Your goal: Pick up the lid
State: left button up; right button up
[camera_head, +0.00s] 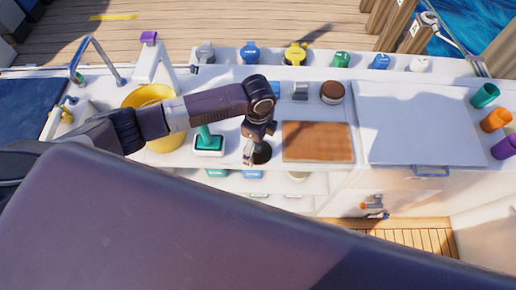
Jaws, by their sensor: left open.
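My left gripper (249,156) points down over the white counter, open, with nothing visible between its fingers. A dark round piece (263,153) lies on the counter just right of its fingertips. It may be the lid or an opening; I cannot tell which, nor whether the fingers touch it. The gripper and wrist partly cover this spot. A round container with a brown top (332,91) stands farther back, to the right of the gripper. My right gripper is not in view.
A teal-handled tool (209,145) and a yellow bucket (151,96) stand left of the gripper. A brown board (317,141) and a large white panel with a handle (420,122) lie right. Several coloured containers line the back ledge. My dark body part fills the foreground.

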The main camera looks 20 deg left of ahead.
pick_arm(q)
jog(key=shift+f, duration=0.75)
jog(key=shift+c, duration=0.4)
jog(key=shift+s, duration=0.15)
jog(key=c, duration=1.5)
jog(key=shift+s, duration=0.1)
jog(key=c, duration=0.4)
